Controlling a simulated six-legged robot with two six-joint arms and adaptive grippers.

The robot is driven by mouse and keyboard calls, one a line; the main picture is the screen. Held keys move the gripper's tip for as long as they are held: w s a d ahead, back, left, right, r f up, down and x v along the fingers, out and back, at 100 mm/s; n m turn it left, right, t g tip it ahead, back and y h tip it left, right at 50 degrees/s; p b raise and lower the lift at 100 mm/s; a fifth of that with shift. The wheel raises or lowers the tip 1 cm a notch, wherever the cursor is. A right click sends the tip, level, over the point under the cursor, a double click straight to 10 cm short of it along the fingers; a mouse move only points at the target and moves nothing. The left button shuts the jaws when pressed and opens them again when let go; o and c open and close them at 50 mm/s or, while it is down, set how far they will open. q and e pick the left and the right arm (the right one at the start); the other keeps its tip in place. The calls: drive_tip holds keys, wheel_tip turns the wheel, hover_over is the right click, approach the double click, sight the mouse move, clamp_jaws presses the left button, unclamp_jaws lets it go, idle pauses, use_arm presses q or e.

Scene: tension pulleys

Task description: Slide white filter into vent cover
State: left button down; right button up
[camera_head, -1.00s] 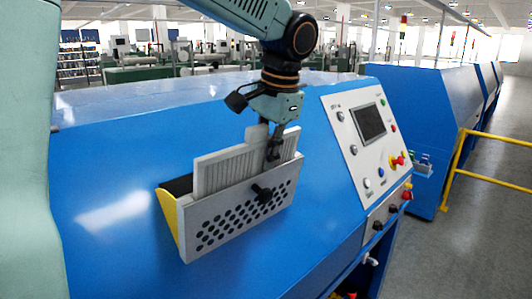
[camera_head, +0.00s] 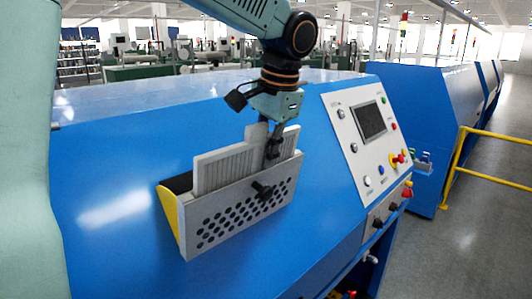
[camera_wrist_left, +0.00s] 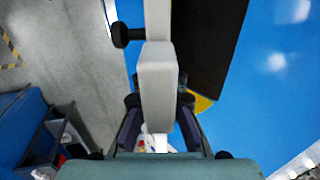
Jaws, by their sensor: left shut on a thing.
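The white filter (camera_head: 225,168), a pleated panel in a pale frame, stands partly inside the vent cover (camera_head: 240,222). The cover is a grey perforated panel with yellow sides and a black knob, tilted open from the blue machine. The filter's upper part sticks out above the cover's rim; its lower part is hidden behind the perforated face. My left gripper (camera_head: 273,150) is shut on the filter's tab from above. In the left wrist view, the dark fingers (camera_wrist_left: 158,120) hold the tab (camera_wrist_left: 157,85), with the cover's black opening beyond. My right gripper is not in view.
The blue machine (camera_head: 110,200) fills the middle. Its control panel (camera_head: 370,140) with a screen and buttons is right of the cover. A yellow railing (camera_head: 490,178) and open floor lie farther right.

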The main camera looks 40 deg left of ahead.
use_arm(q)
drive_tip(key=shift+r, duration=0.15)
idle(0.5)
drive_tip(key=c, duration=1.8)
unclamp_jaws()
drive_tip(key=o, duration=0.5)
drive_tip(key=shift+c, duration=0.2)
drive_tip(key=v, duration=1.2)
